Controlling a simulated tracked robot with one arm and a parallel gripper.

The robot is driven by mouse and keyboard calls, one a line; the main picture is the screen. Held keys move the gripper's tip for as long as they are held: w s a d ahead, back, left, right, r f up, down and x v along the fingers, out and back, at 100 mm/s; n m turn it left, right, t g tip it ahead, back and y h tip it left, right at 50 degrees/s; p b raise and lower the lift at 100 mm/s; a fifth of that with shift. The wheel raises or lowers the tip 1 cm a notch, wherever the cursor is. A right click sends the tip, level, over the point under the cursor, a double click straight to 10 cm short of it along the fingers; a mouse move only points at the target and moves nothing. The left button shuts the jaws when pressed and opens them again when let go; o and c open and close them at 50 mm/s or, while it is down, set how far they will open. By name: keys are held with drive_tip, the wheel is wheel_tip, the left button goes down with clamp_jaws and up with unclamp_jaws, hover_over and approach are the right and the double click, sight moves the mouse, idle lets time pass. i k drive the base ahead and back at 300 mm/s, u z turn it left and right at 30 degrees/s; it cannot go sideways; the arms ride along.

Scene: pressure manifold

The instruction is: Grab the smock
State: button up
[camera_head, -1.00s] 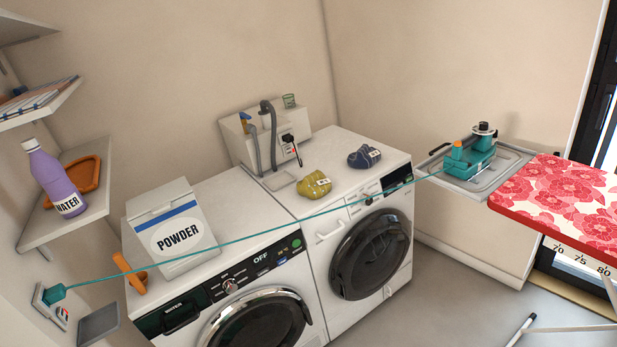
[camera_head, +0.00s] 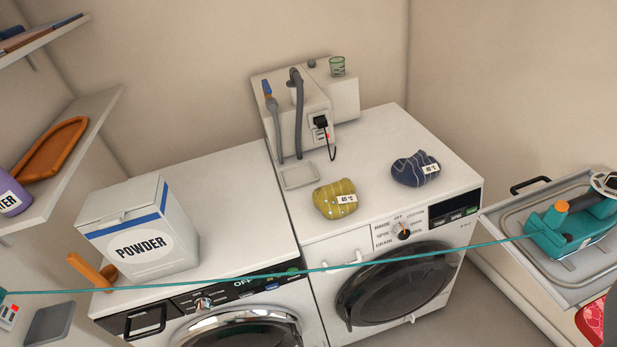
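Two folded striped cloth bundles lie on top of the right washing machine (camera_head: 385,140). One is a yellow bundle (camera_head: 334,199) with a "40 °C" tag, near the front left of the top. The other is a dark blue bundle (camera_head: 408,170) with a similar tag, to its right and a little further back. I cannot tell which, if either, is the smock. My gripper does not show in the picture.
A teal cord (camera_head: 400,252) runs across the machine fronts to a teal iron (camera_head: 570,228) on a tray at the right. A powder box (camera_head: 140,228) stands on the left machine. A grey hose (camera_head: 297,110) and plug unit stand behind.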

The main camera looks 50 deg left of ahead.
sight(337, 199)
drive_tip(key=u, duration=0.4)
drive_tip(key=i, duration=1.35)
drive_tip(key=u, duration=0.4)
